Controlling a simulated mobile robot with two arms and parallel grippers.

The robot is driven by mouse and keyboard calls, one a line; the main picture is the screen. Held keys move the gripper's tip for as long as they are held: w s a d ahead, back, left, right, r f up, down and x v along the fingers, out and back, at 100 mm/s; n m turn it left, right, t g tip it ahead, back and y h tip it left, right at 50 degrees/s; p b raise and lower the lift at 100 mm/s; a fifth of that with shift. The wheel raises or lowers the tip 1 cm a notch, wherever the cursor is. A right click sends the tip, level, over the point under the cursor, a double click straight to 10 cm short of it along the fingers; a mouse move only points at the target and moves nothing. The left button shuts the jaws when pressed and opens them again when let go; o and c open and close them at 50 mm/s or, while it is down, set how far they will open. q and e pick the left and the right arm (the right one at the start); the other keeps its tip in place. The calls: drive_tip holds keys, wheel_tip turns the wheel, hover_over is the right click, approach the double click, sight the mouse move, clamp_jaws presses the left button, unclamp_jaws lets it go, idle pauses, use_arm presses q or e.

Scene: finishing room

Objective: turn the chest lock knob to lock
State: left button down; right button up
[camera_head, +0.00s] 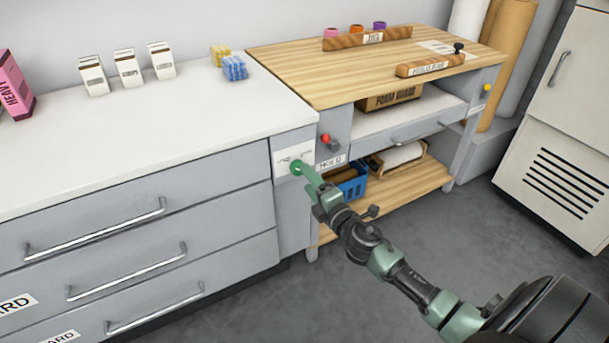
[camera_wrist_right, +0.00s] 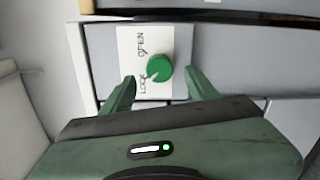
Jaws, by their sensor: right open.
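The green round lock knob (camera_wrist_right: 159,68) sits on a white plate (camera_wrist_right: 166,40) marked OPEN and LOCK. A pale mark on the knob's lower left edge points toward the word LOCK in the right wrist view. In the head view the knob (camera_head: 296,167) is on the grey chest's (camera_head: 150,190) upper right corner, partly hidden by my gripper. My right gripper (camera_wrist_right: 160,76) is open, with one green finger on each side of the knob and visible gaps between. It also shows in the head view (camera_head: 308,175). My left gripper is out of view.
A wooden workbench (camera_head: 285,75) stands right of the chest, with a red knob (camera_head: 325,139) near the plate and a blue basket (camera_head: 350,185) on its lower shelf. Small cartons (camera_head: 128,68) stand on the white top. Grey floor is clear in front.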

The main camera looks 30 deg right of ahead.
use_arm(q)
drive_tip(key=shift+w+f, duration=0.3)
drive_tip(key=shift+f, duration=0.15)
use_arm(e)
drive_tip(key=s, duration=0.4)
drive_tip(key=shift+s+a+r, duration=0.1)
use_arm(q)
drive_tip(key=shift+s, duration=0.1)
